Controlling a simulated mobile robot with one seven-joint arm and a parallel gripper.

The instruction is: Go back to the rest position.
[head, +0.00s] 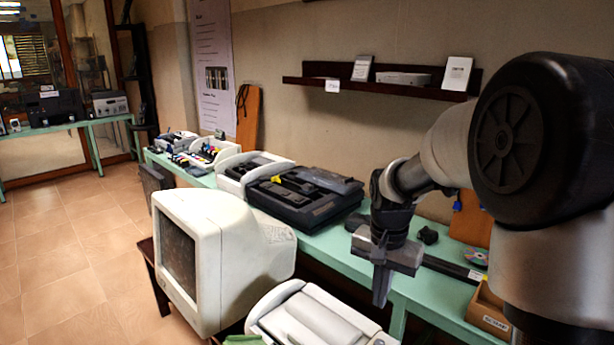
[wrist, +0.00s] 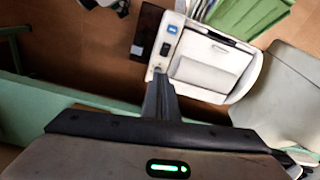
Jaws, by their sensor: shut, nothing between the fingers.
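My gripper (head: 381,285) hangs pointing down in the head view, over the front edge of the green table (head: 405,287). Its fingers are together with nothing between them. The wrist view shows the closed fingers (wrist: 161,98) in front of a white printer-like machine (wrist: 207,68). My arm comes in from the right side of the head view and bends down to the gripper.
A CRT monitor (head: 215,255) stands left of the gripper, with the white machine (head: 315,322) in front. A black device (head: 305,195) lies on the table behind. A cardboard box (head: 489,312) sits right. A wall shelf (head: 425,87) is above. Open tiled floor (head: 75,250) lies left.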

